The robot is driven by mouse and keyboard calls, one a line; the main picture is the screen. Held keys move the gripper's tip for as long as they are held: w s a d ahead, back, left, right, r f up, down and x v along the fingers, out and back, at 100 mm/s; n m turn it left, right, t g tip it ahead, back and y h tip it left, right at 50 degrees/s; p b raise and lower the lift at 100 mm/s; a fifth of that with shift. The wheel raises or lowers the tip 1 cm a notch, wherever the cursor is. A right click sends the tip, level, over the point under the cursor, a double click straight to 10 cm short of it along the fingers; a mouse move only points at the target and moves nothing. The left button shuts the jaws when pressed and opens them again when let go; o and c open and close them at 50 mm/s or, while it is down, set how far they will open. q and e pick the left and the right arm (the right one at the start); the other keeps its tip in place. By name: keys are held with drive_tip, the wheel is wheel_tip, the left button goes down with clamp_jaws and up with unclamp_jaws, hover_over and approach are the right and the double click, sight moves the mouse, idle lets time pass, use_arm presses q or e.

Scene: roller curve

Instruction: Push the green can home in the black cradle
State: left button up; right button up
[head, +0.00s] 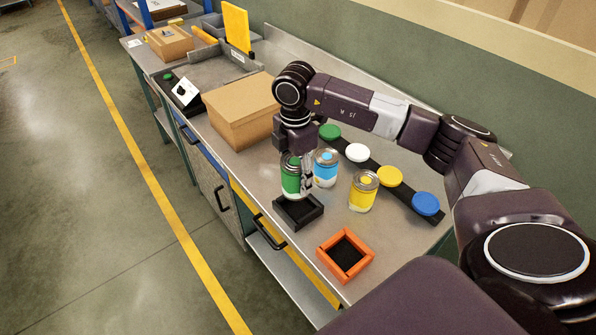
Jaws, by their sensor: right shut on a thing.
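The green can (291,179) is upright at the black cradle (299,212), over its back edge. I cannot tell whether its base is down inside the cradle or a little above it. My right gripper (303,172) is shut on the green can from above and behind, and the can hides part of the fingers. The black cradle is a low square frame on the metal bench, and its front part shows empty. My left gripper is not in view.
A blue can (326,170) stands close to the green can, and a yellow can (363,192) is further right. An orange cradle (345,256) sits nearer the front. A strip with several coloured discs (390,178) lies behind. A cardboard box (240,112) stands left.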

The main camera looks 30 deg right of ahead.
drive_tip(key=shift+w+d+m, duration=0.1)
drive_tip(key=shift+d+m, duration=0.25)
drive_tip(key=shift+m, duration=0.65)
drive_tip(key=shift+f, duration=0.2)
drive_tip(key=shift+f+b, duration=2.9)
drive_tip(key=shift+f, duration=1.25)
drive_tip(key=shift+s+f+b, duration=0.25)
drive_tip(key=shift+f+b, duration=0.05)
drive_tip(key=shift+f, duration=0.3)
drive_tip(key=o, duration=1.1)
drive_tip(key=shift+o, duration=1.1)
drive_tip(key=shift+w, duration=0.2)
